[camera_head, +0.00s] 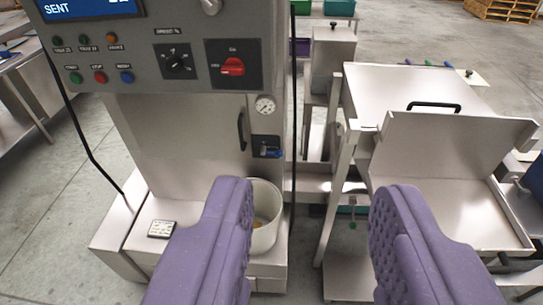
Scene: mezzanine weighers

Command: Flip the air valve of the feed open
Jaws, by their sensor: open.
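A small valve with a blue handle (270,153) sits on a dark plate low on the right side of the grey machine front, just below a round gauge (265,106). It looks like the air valve; its handle seems to lie roughly level, but it is too small to tell its exact setting. My gripper (312,192) shows as two purple padded fingers at the bottom of the view. They are wide apart with nothing between them. The valve is farther off, above and left of the gap, and the fingers do not touch it.
The control panel (180,20) has a red rotary switch (232,67), a black knob, buttons and a screen reading "SENT". A white bucket (265,232) stands below the valve, partly behind the left finger. A metal hopper frame (425,90) stands right. Open floor lies left.

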